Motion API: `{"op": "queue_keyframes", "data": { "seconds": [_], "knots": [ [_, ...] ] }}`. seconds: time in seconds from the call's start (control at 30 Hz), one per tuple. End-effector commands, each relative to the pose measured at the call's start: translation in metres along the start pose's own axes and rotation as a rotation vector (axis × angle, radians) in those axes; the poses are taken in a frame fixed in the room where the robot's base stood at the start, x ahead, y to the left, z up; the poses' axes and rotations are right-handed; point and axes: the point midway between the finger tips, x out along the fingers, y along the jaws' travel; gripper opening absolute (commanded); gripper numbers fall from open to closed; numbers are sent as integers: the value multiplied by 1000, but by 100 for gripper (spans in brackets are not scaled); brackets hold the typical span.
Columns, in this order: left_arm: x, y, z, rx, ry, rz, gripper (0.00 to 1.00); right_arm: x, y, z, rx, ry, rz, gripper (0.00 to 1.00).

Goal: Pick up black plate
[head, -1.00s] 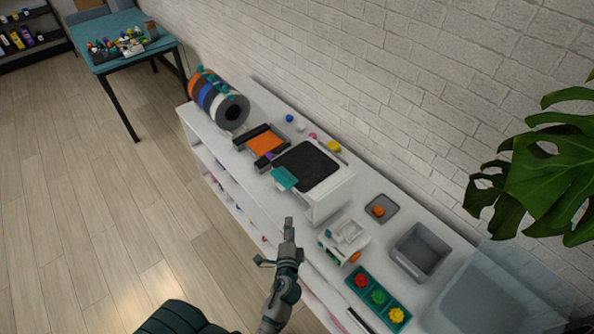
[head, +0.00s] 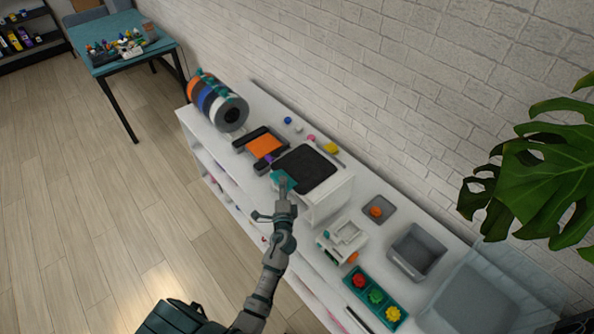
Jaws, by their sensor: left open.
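The black plate (head: 306,171) lies flat on top of a white box-like stand (head: 328,205) on the white shelf unit, with a teal tab (head: 283,178) at its front left corner. My left gripper (head: 274,200) is open, its fingers beside the teal tab and over the front edge of the shelf unit. One finger overlaps the tab in the picture; I cannot tell whether they touch. My right gripper is not in view.
An orange plate in a dark frame (head: 265,146) and a row of spools (head: 217,102) stand to the left. A white machine (head: 342,238), a grey bin (head: 416,252) and a teal tray (head: 364,296) with coloured pieces are to the right. A brick wall (head: 400,90) runs behind.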

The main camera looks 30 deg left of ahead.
Motion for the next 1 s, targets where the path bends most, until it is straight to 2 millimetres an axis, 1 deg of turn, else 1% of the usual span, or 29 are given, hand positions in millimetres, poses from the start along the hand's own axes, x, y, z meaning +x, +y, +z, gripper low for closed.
{"op": "queue_keyframes", "data": {
  "seconds": [0.03,0.1,0.2,0.3,0.5,0.57,0.6,0.67,0.7,1.0],
  "knots": [
    [10,-1,1,3,-1,-2,50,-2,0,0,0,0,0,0],
    [21,2,3,2,-1,0,50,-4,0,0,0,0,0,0],
    [33,2,2,1,0,-1,50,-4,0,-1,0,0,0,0],
    [38,2,3,0,0,0,50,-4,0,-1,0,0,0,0],
    [38,3,3,0,0,0,50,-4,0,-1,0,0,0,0],
    [38,3,3,0,0,0,35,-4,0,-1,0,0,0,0],
    [38,3,3,0,0,0,25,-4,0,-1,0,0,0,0],
    [38,3,3,0,0,0,10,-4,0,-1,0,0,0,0],
    [38,3,3,0,0,0,0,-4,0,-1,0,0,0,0],
    [38,3,2,0,0,1,0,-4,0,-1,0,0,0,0]
  ]
}}
